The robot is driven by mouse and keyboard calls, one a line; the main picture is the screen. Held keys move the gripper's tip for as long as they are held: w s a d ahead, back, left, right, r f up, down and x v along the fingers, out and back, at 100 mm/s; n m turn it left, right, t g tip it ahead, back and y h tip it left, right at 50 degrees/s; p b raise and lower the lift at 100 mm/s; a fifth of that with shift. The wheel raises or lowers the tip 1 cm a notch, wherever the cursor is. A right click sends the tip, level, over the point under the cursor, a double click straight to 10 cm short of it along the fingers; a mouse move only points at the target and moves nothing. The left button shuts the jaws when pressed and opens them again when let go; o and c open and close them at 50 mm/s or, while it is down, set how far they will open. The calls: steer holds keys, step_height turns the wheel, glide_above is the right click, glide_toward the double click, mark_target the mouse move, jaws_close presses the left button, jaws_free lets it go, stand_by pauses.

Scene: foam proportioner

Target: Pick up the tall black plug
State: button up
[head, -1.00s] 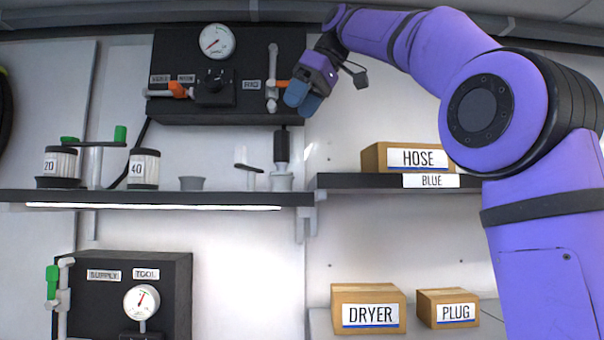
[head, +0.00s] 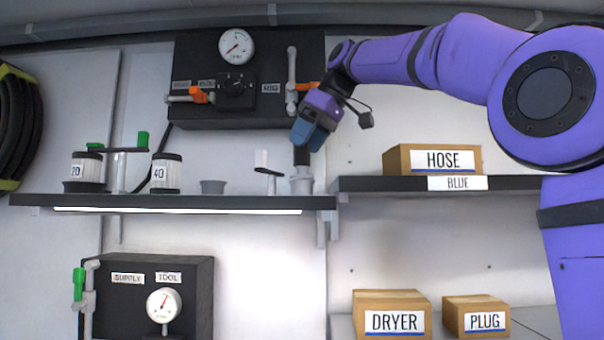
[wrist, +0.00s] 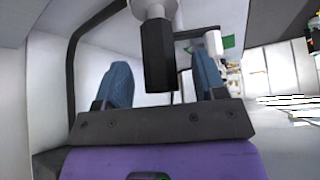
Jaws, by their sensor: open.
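The tall black plug (head: 301,158) stands upright in a grey socket (head: 301,181) at the right end of the left shelf. Its upper part is hidden behind my gripper in the head view. My gripper (head: 309,133) is tilted downward at the top of the plug, with its blue fingers open. In the wrist view the black plug (wrist: 157,55) lies between the two spread blue fingers of my gripper (wrist: 160,80), nearer the right one. I cannot tell whether either finger touches it.
A white-topped lever valve (head: 264,165) stands just left of the plug. A black panel (head: 250,85) with gauge and orange-handled valves is behind. The HOSE box (head: 433,159) sits on the right shelf. A grey cup (head: 212,187) and two labelled canisters stand farther left.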

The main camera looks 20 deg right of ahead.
steer(key=shift+x, duration=1.25)
steer(key=c, duration=1)
steer(key=shift+c, duration=0.2)
steer(key=shift+r, duration=0.1)
